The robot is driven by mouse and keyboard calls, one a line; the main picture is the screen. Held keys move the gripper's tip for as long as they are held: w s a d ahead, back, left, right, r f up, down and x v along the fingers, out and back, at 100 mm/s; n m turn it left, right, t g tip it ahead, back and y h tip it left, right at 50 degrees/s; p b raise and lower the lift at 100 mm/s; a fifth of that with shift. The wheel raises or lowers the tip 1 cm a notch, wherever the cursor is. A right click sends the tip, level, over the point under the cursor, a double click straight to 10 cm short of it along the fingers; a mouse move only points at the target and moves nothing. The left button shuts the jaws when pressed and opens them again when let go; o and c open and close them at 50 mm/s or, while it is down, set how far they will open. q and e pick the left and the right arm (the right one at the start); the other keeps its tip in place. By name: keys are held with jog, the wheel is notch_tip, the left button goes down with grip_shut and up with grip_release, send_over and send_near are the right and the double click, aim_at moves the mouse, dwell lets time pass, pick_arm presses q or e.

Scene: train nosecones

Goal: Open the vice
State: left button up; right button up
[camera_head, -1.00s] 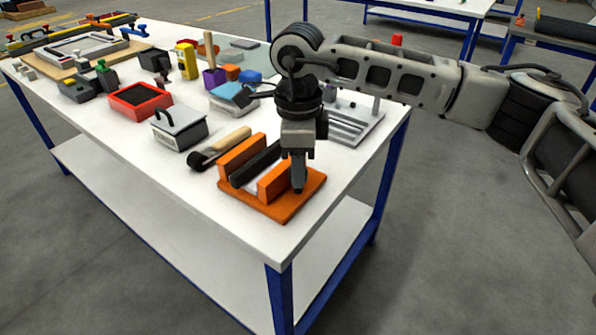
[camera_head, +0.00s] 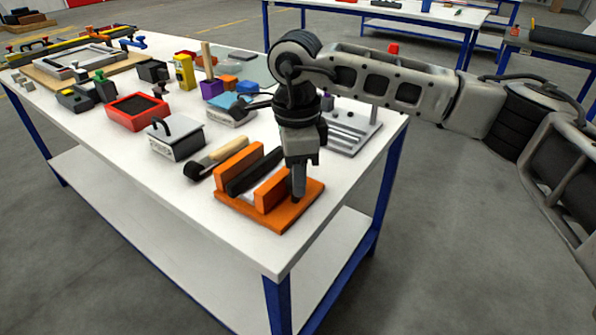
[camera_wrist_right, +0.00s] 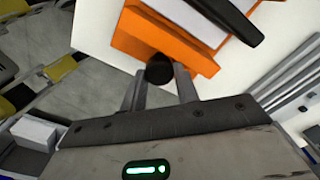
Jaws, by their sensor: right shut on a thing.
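The vice (camera_head: 284,214) is an orange base with two upright orange jaw blocks near the front corner of the white table. A long black piece (camera_head: 255,171) lies between the blocks. My right gripper (camera_head: 297,197) points down at the vice's right side, beside the nearer block. In the right wrist view the orange vice (camera_wrist_right: 140,37) is at the top. There my right gripper (camera_wrist_right: 160,92) has its fingers on either side of a dark round knob (camera_wrist_right: 159,70) and is shut on it. The knob is hidden in the head view. My left gripper is not in view.
A wooden-handled tool (camera_head: 217,158) lies just left of the vice. A grey-white box with a black handle (camera_head: 176,139), a red tray (camera_head: 138,110) and a grey slotted fixture (camera_head: 350,135) stand farther back. The table's front edge is close to the vice.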

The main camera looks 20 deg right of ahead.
jog(key=shift+a+r, duration=0.15)
jog(key=shift+a, duration=0.15)
dwell(0.4)
jog(key=o, duration=0.9)
jog(key=shift+o, duration=0.3)
jog(key=shift+w+d, duration=0.1)
jog(key=shift+w, duration=0.05)
